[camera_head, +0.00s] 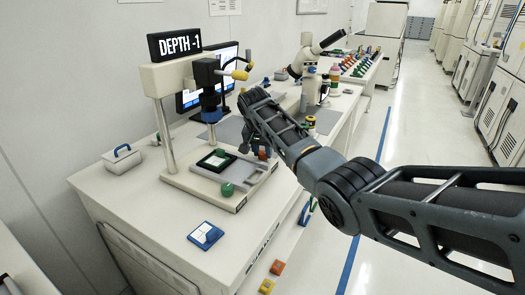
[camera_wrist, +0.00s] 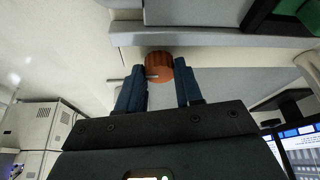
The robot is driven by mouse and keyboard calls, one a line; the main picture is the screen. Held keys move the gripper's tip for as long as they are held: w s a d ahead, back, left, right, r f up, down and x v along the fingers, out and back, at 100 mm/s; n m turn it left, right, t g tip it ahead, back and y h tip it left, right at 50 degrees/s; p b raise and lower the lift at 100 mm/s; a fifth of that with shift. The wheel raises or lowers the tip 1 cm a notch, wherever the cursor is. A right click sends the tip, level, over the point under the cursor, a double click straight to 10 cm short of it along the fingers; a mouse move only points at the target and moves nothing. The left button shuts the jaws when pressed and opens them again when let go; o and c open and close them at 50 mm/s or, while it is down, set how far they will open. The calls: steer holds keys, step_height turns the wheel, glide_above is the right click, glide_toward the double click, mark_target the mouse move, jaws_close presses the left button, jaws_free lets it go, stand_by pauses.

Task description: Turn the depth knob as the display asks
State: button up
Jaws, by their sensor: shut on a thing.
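The display (camera_head: 174,43) is a black sign above the bonder and reads "DEPTH -1". The depth knob (camera_wrist: 159,66) is a ribbed orange-brown knob with a pale mark near its left side, on the pale face of the machine. My gripper (camera_wrist: 158,78) has its two blue-tipped fingers on either side of the knob and is shut on it. In the head view my gripper (camera_head: 256,143) is at the right side of the bonder base, and a small part of the knob (camera_head: 263,153) shows beside it. The arm hides much of this area.
The bonder base (camera_head: 178,181) carries a dark work holder (camera_head: 214,162) and a green knob (camera_head: 227,189). A blue-and-white pad (camera_head: 206,235) lies on the bench front. A microscope (camera_head: 309,62) stands behind my arm. The floor aisle (camera_head: 405,125) on the right is clear.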

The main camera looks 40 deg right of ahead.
steer(key=n+p, duration=0.2)
steer(key=n, duration=0.1)
steer(key=shift+s+r+t+y, duration=0.1)
steer(key=shift+t+y, duration=0.2)
steer(key=shift+t, duration=0.1)
steer(key=shift+d+n+t+y+p, duration=0.1)
steer(key=shift+n+t+y+p, duration=0.2)
steer(key=shift+n, duration=0.65)
steer(key=shift+d+n+t+y+p, duration=0.1)
steer(key=shift+n+y+p, duration=0.25)
steer(key=shift+n, duration=0.6)
steer(key=o, duration=1)
steer(key=shift+o, duration=0.2)
steer(key=v, duration=0.7)
steer(key=shift+s+r, duration=0.2)
steer(key=shift+r, duration=0.05)
